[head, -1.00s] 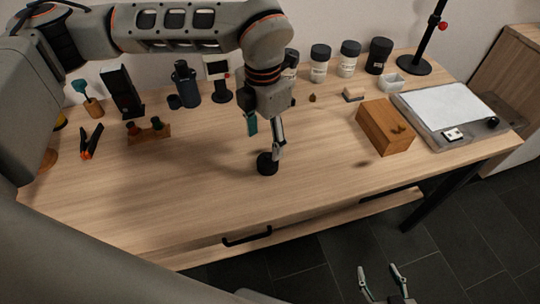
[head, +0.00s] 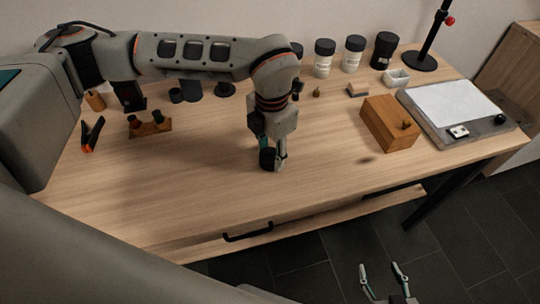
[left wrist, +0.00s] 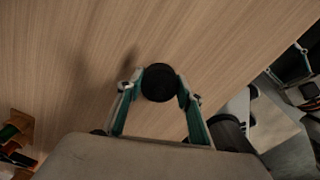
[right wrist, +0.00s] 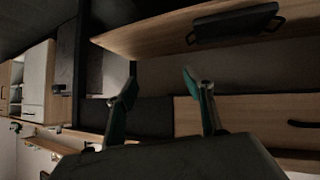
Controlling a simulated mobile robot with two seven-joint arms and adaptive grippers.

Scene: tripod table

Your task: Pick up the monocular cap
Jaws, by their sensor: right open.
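The monocular cap (head: 267,159) is a small black round piece near the middle of the table. In the left wrist view the cap (left wrist: 159,82) shows as a black disc between my left fingertips. My left gripper (head: 273,160) points down over it, with one finger on each side. In the left wrist view the fingers of the left gripper (left wrist: 159,84) appear to touch the cap's sides. I cannot tell whether the cap is clear of the tabletop. My right gripper (head: 385,279) is open and empty, low in front of the table; its spread fingers (right wrist: 160,80) show in the right wrist view.
A wooden box (head: 389,123) and a grey-white tray (head: 456,113) lie to the right. Jars (head: 324,58) stand along the back. Orange-black pliers (head: 91,135) and a small wooden rack (head: 150,127) are at the left. The table's front is clear.

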